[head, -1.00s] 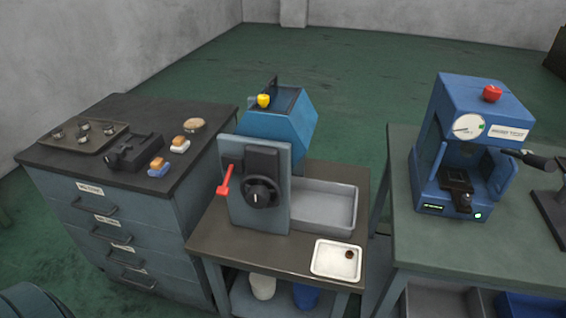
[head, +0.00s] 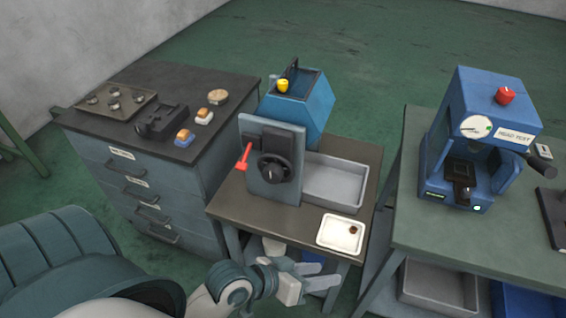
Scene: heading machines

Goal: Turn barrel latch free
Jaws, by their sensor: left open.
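The heading machine (head: 303,110), blue with a grey front plate (head: 257,187), stands on the middle table. A red lever (head: 243,158) sits at the plate's left edge and slants down to the left. A round black handwheel (head: 273,171) sits in the plate's middle. No part is labelled as the barrel latch, so I cannot tell which one it is. My left gripper (head: 311,286) is at the bottom of the head view, open and empty, in front of the table and well below the lever. My right gripper is not in view.
A grey bin (head: 352,202) and a white tray (head: 326,237) with a small brown part share the middle table (head: 232,210). A drawer cabinet (head: 135,190) stands left. A blue press (head: 489,85) stands on the right bench (head: 415,232). The table front is clear.

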